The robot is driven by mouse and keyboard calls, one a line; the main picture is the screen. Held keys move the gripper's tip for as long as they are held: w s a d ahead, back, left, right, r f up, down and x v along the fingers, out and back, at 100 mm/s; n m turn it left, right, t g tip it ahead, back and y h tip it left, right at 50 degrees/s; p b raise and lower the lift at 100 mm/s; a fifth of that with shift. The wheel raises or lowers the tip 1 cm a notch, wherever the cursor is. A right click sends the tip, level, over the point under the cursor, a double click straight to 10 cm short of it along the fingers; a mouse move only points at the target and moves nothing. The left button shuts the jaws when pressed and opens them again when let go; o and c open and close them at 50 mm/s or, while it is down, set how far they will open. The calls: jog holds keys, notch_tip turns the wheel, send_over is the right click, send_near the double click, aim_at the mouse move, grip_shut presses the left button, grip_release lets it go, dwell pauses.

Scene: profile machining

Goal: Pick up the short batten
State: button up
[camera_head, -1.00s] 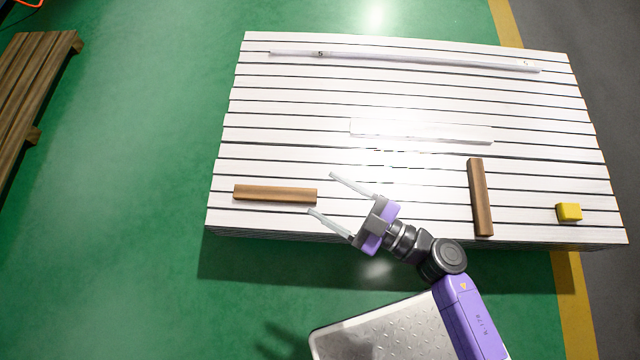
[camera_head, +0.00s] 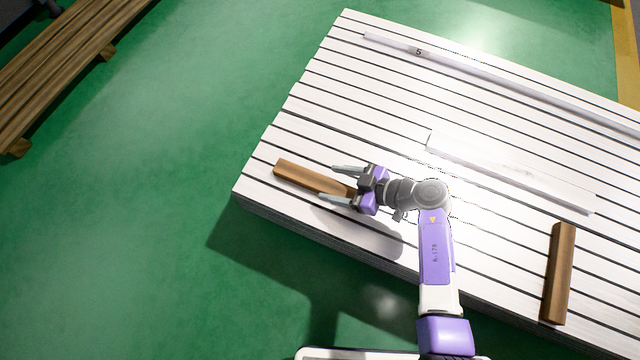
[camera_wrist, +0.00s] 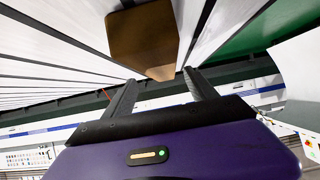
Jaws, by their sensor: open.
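A brown wooden batten (camera_head: 305,178) lies near the left end of the white slatted stack. A second brown batten (camera_head: 559,275) of similar size lies at the right; I cannot tell which is shorter. My gripper (camera_head: 327,182) is open, with its fingers pointing left on either side of the left batten's right part as seen from the head. That batten's end is hidden by the gripper. In the wrist view a brown batten (camera_wrist: 143,38) shows just beyond and between the open fingertips (camera_wrist: 159,77). Contact is not visible; my gripper's shadow suggests it is above the stack.
A short white strip (camera_head: 505,172) and a long white strip (camera_head: 480,70) lie farther back on the slatted stack (camera_head: 300,112). Green floor (camera_head: 130,230) is clear on the left.

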aim_at(322, 183)
jog(key=b+x, duration=0.1)
jog(key=x, duration=0.1)
jog(key=b+x, duration=0.2)
jog(key=shift+s+a+f, duration=0.1)
jog(key=shift+s+f, duration=0.05)
jog(key=shift+s, duration=0.05)
jog(key=shift+w+a, duration=0.1)
jog(key=shift+a, duration=0.2)
grip_shut()
